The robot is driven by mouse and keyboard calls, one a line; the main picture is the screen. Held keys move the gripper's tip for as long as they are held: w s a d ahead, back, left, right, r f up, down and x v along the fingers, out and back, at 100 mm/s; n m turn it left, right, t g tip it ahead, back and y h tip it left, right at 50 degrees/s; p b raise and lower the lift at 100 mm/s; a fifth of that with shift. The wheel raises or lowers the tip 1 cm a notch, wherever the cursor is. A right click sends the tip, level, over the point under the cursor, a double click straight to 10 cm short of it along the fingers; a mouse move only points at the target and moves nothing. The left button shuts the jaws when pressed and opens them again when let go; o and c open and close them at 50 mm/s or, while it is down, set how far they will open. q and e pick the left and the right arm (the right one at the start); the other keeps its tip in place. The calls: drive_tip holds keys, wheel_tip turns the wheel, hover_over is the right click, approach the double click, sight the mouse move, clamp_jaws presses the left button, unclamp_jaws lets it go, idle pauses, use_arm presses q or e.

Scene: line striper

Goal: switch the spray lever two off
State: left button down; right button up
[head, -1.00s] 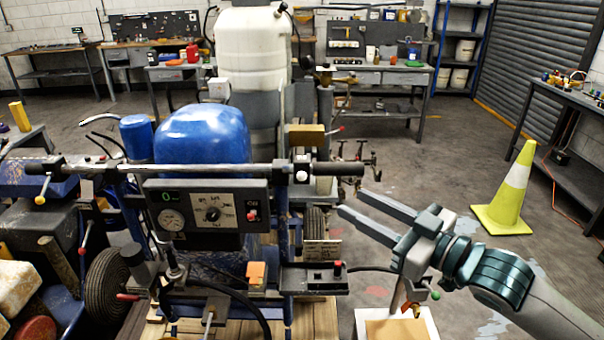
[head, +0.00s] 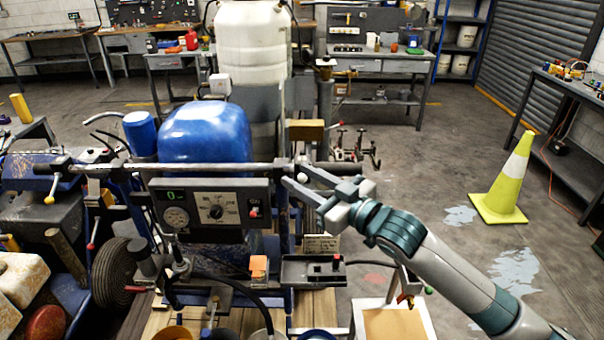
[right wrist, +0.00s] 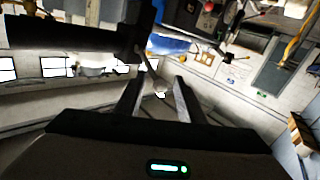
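A small lever with a white ball knob (head: 301,177) hangs at the right part of the striper's handlebar (head: 225,168). My right gripper (head: 293,171) reaches in from the right at that knob, its two fingers apart. In the right wrist view the white knob (right wrist: 160,94) on its thin rod shows between the open fingers (right wrist: 157,92); I cannot tell whether either finger touches it. No label shows which lever is number two. My left gripper is in neither view.
The control panel (head: 213,208) with gauge and dial sits just below the bar. A black box with a red button (head: 336,266) is lower right. Other levers have a yellow knob (head: 49,200) and a red knob (head: 90,246). A yellow cone (head: 505,185) stands on open floor at right.

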drive_tip(key=shift+w+a, duration=0.1)
clamp_jaws()
drive_tip(key=shift+f, duration=0.2)
